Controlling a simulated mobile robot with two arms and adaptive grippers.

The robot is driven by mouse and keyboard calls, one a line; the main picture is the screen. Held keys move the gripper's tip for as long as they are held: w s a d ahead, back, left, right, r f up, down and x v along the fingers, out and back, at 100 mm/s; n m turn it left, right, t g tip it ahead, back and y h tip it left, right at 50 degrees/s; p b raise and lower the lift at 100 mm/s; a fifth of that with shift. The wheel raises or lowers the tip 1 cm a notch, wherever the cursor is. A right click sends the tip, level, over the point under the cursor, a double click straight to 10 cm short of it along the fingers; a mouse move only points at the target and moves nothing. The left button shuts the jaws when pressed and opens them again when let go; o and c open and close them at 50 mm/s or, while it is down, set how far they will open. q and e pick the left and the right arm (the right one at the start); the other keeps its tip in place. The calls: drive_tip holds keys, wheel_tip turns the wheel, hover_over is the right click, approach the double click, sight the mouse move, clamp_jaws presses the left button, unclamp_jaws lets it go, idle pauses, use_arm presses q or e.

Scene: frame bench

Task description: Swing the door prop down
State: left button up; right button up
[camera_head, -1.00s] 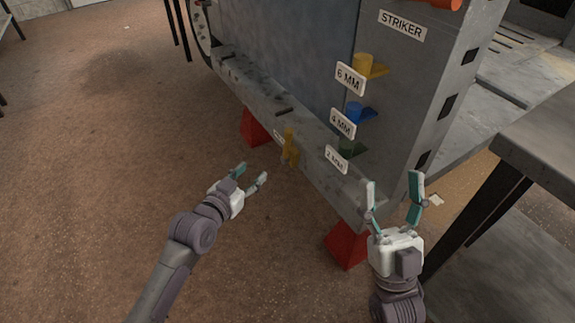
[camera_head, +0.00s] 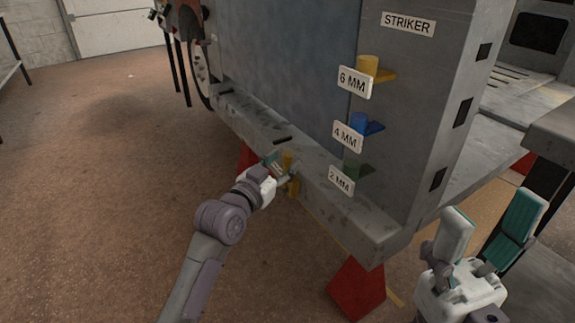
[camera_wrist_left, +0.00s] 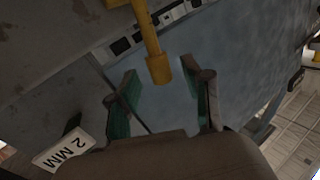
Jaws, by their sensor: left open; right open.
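The yellow door prop (camera_head: 291,178) is on the lower frame rail, left of the 2 MM label. In the left wrist view the yellow prop (camera_wrist_left: 151,42) is a rod with a thicker end that reaches down to the mouth of my left gripper (camera_wrist_left: 163,92). The gripper's fingers are open on either side below that end, and I see no grip on it. In the head view my left gripper (camera_head: 277,172) is beside the prop and partly covers it. My right gripper (camera_head: 484,233) is open and empty at the lower right, away from the prop.
The grey frame rail (camera_head: 345,213) stands on red supports (camera_head: 358,290). Yellow, blue and green tabs with 6 MM (camera_head: 354,82), 4 MM (camera_head: 347,136) and 2 MM (camera_head: 341,181) labels are on the post under the STRIKER label (camera_head: 408,24). The floor at left is clear.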

use_arm(q)
drive_tip(key=shift+b+x, duration=0.35)
drive_tip(key=shift+x, duration=1.05)
clamp_jaws()
